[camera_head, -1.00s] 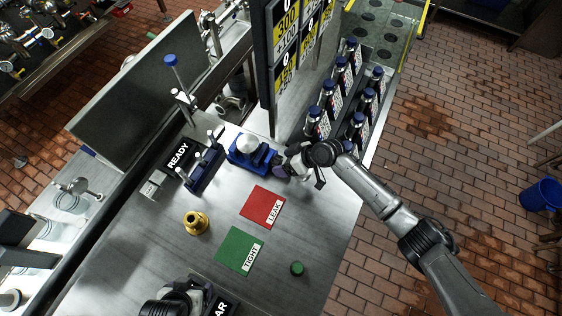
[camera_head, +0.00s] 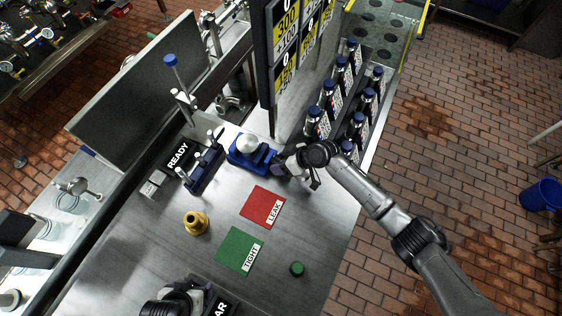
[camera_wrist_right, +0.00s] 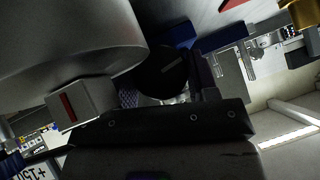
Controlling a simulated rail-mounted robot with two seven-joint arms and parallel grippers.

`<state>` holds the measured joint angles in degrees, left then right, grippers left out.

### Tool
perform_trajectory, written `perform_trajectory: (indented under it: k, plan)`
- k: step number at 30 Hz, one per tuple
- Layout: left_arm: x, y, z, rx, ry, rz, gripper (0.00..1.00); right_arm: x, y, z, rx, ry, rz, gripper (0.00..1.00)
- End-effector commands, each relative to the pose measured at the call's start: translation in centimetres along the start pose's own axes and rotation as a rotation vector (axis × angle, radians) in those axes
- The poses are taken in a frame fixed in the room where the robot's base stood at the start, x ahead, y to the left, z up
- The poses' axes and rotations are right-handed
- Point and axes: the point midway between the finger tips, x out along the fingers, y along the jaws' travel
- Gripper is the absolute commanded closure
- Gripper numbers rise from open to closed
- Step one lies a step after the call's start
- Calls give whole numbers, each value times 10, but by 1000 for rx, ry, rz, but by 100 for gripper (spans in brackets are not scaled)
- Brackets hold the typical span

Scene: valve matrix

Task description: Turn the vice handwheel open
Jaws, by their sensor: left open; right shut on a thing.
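The blue vice (camera_head: 262,157) sits at the back of the bench, with a silver rounded part (camera_head: 247,144) on top. Its small dark handwheel (camera_head: 278,169) is on the right side, partly hidden by my right gripper (camera_head: 285,166). In the right wrist view the dark round handwheel (camera_wrist_right: 165,72) shows between the fingers of my right gripper (camera_wrist_right: 162,92), which is shut on it.
A brass fitting (camera_head: 195,222), a red LEAK mat (camera_head: 262,205), a green TIGHT mat (camera_head: 238,252) and a green cap (camera_head: 297,269) are on the bench. A blue rack (camera_head: 205,171) stands left of the vice. Several blue-capped bottles (camera_head: 328,88) stand behind, right of the scoreboard (camera_head: 292,50).

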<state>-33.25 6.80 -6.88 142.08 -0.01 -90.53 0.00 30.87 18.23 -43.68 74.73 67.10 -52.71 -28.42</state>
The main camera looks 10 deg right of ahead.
Motion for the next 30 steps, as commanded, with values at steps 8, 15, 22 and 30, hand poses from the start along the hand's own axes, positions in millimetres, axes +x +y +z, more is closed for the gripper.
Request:
perform_trajectory:
  k: [8,15,22,30]
  plan:
    - [-1,-2,0,8,-1,-6,20,0,0,0,-7,-1,8,70]
    - [-9,-2,-2,6,-1,-5,20,-1,-2,0,-82,-1,80,70]
    - [-22,-1,-7,0,1,0,20,-1,-4,-1,-205,-2,202,70]
    - [-36,0,-12,-6,2,5,20,-1,-5,0,-333,-2,330,70]
